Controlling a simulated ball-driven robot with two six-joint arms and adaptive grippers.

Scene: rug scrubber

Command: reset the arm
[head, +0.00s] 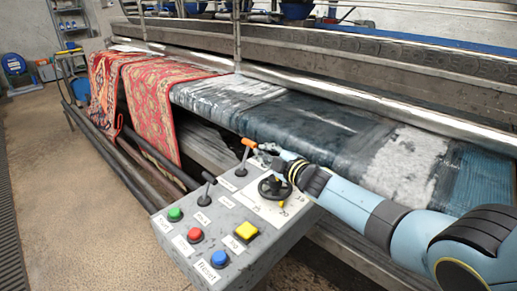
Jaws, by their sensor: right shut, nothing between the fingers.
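My right gripper (266,148) is shut and empty, at the far edge of the grey control panel (228,209). It is right beside the orange-handled lever (248,143); I cannot tell whether they touch. My blue right arm reaches in from the lower right, past the panel's right side. My left gripper is out of view.
The rug machine's long wet bed (330,128) runs behind the panel and under my right arm. Red patterned rugs (150,100) hang over its left end. Dark rails (110,150) run along its front. The brown floor (50,170) at left is open.

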